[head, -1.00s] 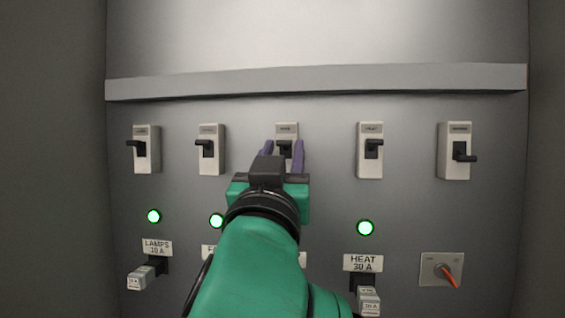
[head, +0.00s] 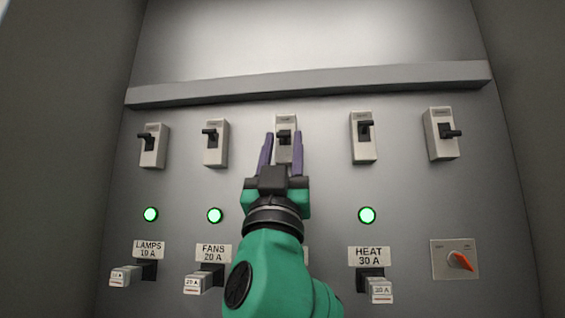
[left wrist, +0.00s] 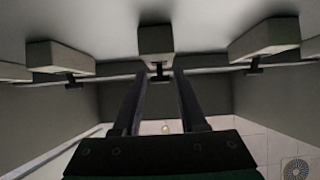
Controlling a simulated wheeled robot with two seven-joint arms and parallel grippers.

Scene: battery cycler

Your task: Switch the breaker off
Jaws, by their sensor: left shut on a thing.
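The middle breaker (head: 283,156) is a pale switch on the grey panel, in a row of similar breakers. Its small black handle (head: 284,136) sticks out at the front. My left gripper (head: 283,143) reaches up to it from below, with one purple finger on each side of the handle, shut on it. In the left wrist view the same breaker (left wrist: 155,39) is ahead at the top centre, its black handle (left wrist: 159,71) between the fingertips. The label and any lamp below this breaker are mostly hidden by my arm. My right gripper is not in view.
Other breakers stand left (head: 215,150) and right (head: 363,145) on the panel. A grey ledge (head: 310,82) runs above the row. Side walls enclose the panel.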

